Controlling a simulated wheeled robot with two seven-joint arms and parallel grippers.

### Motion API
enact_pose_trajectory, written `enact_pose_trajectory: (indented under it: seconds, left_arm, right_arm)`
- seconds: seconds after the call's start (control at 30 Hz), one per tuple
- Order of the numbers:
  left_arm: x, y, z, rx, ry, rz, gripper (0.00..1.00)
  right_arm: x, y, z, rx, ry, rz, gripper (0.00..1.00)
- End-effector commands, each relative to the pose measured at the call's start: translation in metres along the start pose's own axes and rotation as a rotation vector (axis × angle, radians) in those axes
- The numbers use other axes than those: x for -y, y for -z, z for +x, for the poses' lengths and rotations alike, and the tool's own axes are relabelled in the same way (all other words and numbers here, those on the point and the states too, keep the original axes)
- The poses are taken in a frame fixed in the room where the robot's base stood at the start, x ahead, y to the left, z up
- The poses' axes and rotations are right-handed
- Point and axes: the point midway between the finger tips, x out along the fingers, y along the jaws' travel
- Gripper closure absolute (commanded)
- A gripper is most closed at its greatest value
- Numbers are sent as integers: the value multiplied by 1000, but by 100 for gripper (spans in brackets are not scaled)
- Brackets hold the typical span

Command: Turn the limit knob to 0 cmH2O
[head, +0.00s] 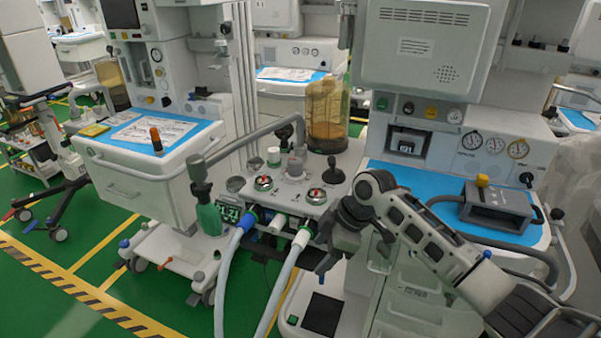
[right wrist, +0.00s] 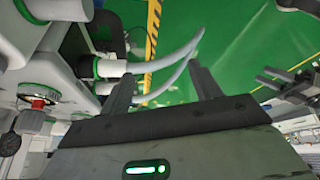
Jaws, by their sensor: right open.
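The limit knob is unlabelled to my eye. My right gripper (head: 340,258) is in front of the block, lower and to the right of both knobs, pointing down. It is open and empty, apart from the knobs. Its two spread fingers also show in the right wrist view (right wrist: 160,76), with hoses beyond.
Pale hoses (head: 281,289) hang from the block's front, close to my gripper. An amber canister (head: 327,112) stands behind. A grey box (head: 497,206) sits on the blue worktop. Green floor (head: 90,295) is open at left.

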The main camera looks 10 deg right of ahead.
Motion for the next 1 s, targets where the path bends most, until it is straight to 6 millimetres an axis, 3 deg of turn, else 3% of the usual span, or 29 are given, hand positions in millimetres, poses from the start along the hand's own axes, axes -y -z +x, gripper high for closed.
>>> enact_pose_trajectory:
  seconds: [0.37, 0.53, 0.63, 0.8, 1.0]
  left_arm:
    - [2, 15, 3, -32, 3, 5, 64]
    - [3, 14, 3, -30, 4, 5, 64]
    - [3, 12, 3, -26, 4, 5, 64]
    - [2, 8, 3, -17, 4, 4, 64]
    - [2, 5, 2, -10, 3, 3, 64]
  right_arm:
    - [60, -15, 76, -97, -155, 259, 37]
    - [110, -30, 103, -192, -281, 467, 37]
    - [146, -45, 105, -266, -384, 621, 64]
    - [193, -69, 86, -368, -536, 806, 64]
    - [219, -83, 65, -426, -626, 888, 64]
